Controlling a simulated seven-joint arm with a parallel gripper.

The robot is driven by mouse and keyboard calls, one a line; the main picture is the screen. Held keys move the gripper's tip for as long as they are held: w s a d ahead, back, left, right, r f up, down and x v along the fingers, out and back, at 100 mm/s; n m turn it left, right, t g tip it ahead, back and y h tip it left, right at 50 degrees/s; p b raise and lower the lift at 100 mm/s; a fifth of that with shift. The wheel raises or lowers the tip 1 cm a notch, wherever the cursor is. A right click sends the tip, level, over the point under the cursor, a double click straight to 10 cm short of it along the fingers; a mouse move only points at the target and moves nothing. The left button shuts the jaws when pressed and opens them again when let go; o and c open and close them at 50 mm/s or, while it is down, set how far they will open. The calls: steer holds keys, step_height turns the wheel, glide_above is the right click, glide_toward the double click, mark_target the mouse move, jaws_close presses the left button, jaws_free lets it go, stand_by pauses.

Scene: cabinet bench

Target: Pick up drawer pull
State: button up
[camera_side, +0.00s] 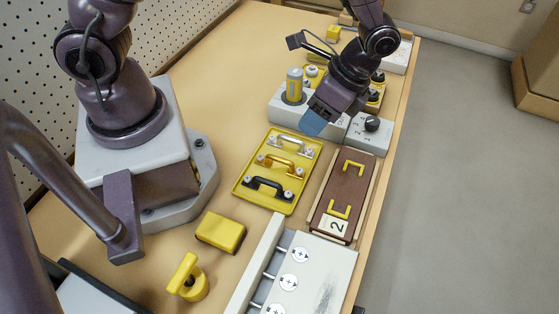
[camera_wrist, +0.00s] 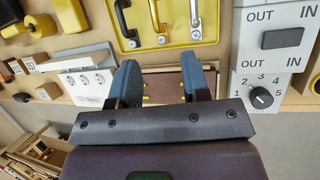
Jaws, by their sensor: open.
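Three drawer pulls lie side by side in a yellow tray (camera_side: 241,190): a silver one (camera_side: 297,142), a brass one (camera_side: 282,163) and a black one (camera_side: 266,184). In the wrist view the black (camera_wrist: 122,16), brass (camera_wrist: 154,14) and silver (camera_wrist: 194,12) pulls show at the top, partly cut off. My gripper (camera_side: 313,122) is above the bench, to the upper right of the tray in the side view. In the wrist view its blue fingers (camera_wrist: 160,72) are apart, with nothing held between them.
A brown board (camera_side: 341,186) with yellow bracket marks and a "2" label lies right of the tray. A grey box with a knob (camera_side: 371,125) stands near my gripper. A white panel (camera_side: 322,270), a yellow block (camera_side: 220,232) and a yellow knobbed piece (camera_side: 188,279) are in front.

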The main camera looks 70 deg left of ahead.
steer(key=x, duration=0.6)
steer(key=shift+s+f, duration=0.25)
steer(key=shift+d+x, duration=0.15)
steer(key=shift+x, duration=1.25)
steer(key=shift+d+x, duration=0.15)
steer(key=shift+x, duration=1.25)
steer(key=shift+s, duration=0.15)
jaws_close()
